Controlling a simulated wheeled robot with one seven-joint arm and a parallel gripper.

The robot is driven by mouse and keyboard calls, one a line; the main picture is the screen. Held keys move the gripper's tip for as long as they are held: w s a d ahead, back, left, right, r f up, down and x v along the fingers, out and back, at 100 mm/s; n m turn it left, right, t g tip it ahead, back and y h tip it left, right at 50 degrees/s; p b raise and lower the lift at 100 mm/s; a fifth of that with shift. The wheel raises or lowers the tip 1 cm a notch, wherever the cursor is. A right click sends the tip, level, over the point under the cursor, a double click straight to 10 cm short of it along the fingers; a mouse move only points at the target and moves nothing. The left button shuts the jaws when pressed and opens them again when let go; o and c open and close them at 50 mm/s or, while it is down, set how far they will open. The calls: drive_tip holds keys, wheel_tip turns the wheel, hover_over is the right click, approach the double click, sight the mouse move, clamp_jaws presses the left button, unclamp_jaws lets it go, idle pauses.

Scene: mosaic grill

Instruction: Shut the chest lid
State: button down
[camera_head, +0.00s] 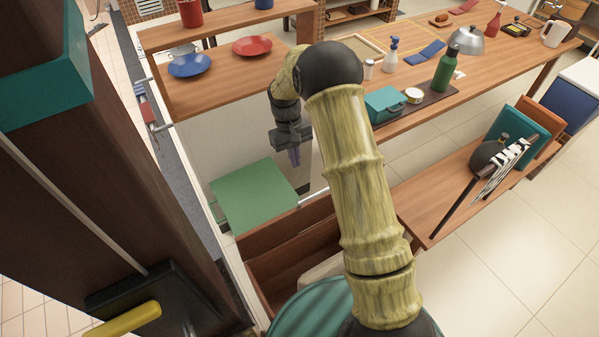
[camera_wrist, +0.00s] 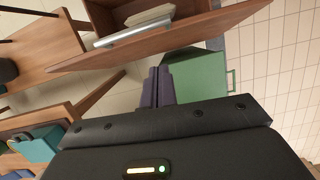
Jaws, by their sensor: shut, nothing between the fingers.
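A reddish-brown wooden box (camera_head: 275,279), open at the top, is low at the lower middle of the head view. A raised wooden panel (camera_head: 283,230) stands along its far side, with a metal bar handle (camera_head: 314,197) near its upper edge. It looks like the chest with its lid up, though I cannot be sure. The panel (camera_wrist: 195,32) and bar (camera_wrist: 133,31) also show in the wrist view. My gripper (camera_head: 295,157) points down beyond the panel, apart from it. Its purple fingers (camera_wrist: 157,86) are together and empty. My arm hides part of the box.
A green box (camera_head: 252,193) with a flat top stands beside the panel; it is also in the wrist view (camera_wrist: 197,86). A shelf with plates (camera_head: 252,45), a long table (camera_head: 420,70) and a bench (camera_head: 425,205) surround the area. Tiled floor is clear at right.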

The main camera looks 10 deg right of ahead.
drive_tip(key=w+a+r+p, duration=0.1)
drive_tip(key=p, duration=0.1)
drive_tip(key=w+a+g+p, duration=0.1)
drive_tip(key=p, duration=0.2)
drive_tip(key=shift+w+r+n+h, duration=0.15)
drive_tip(key=shift+r+n+h, duration=0.15)
drive_tip(key=shift+r+n, duration=0.1)
drive_tip(key=shift+f, duration=0.1)
drive_tip(key=s+d+r+p+x, duration=0.1)
drive_tip(key=s+p+x, duration=0.1)
drive_tip(key=p+x, duration=0.5)
drive_tip(key=x, duration=0.6)
drive_tip(key=shift+s+r, duration=0.15)
drive_tip(key=shift+s, duration=0.15)
drive_tip(key=shift+d, duration=0.15)
